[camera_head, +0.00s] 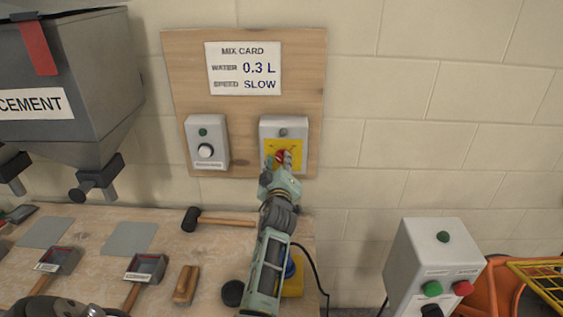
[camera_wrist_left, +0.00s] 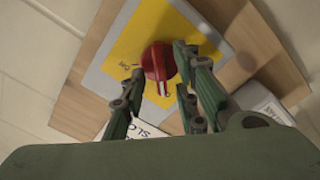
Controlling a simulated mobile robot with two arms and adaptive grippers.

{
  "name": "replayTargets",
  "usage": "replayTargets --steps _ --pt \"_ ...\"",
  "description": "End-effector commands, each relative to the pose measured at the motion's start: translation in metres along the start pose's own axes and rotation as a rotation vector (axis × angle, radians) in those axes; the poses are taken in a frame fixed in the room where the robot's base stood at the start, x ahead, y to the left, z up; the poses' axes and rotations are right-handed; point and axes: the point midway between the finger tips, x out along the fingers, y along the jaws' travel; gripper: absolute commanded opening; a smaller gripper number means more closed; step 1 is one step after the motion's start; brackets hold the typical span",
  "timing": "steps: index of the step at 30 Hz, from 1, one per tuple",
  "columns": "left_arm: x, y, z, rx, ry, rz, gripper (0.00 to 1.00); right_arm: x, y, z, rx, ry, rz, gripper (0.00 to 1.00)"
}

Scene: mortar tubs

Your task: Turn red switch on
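The red switch (camera_head: 282,155) is a rotary knob on a yellow plate, on the right grey box (camera_head: 298,127) of a wooden wall board. In the left wrist view the red switch (camera_wrist_left: 158,62) has a pale pointer mark at its lower end. Small lettering on the plate is too small to read surely. My left gripper (camera_head: 279,163) is at the switch. In the left wrist view my left gripper (camera_wrist_left: 159,64) has its fingers apart, one on each side of the knob. Whether they touch it is unclear. My right gripper is not in view.
A second grey box (camera_head: 207,141) with a white knob is left on the board, below a mix card (camera_head: 243,68). A workbench below holds a mallet (camera_head: 215,219) and tools. A cement hopper (camera_head: 75,90) hangs left. A button box (camera_head: 434,265) stands right.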

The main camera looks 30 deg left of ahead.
Motion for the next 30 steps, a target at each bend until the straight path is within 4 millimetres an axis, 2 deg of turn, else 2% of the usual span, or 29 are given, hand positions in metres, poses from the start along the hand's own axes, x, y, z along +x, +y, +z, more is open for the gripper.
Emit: replayTargets --steps 1,5,11,19,30 --pt "0.0 0.0 0.0 0.0 0.0 0.0 0.28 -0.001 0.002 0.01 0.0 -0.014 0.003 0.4" --pt "0.0 0.0 0.0 0.0 0.0 0.0 0.17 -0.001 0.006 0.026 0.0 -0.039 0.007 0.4" --pt "0.0 0.0 0.0 0.0 0.0 0.0 0.0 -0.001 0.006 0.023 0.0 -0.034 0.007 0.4" --pt "0.0 0.0 0.0 0.001 0.0 -0.001 0.0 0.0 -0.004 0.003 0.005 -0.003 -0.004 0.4" --pt "0.0 0.0 0.001 0.112 0.0 0.001 0.0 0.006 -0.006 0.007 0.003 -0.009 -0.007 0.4"
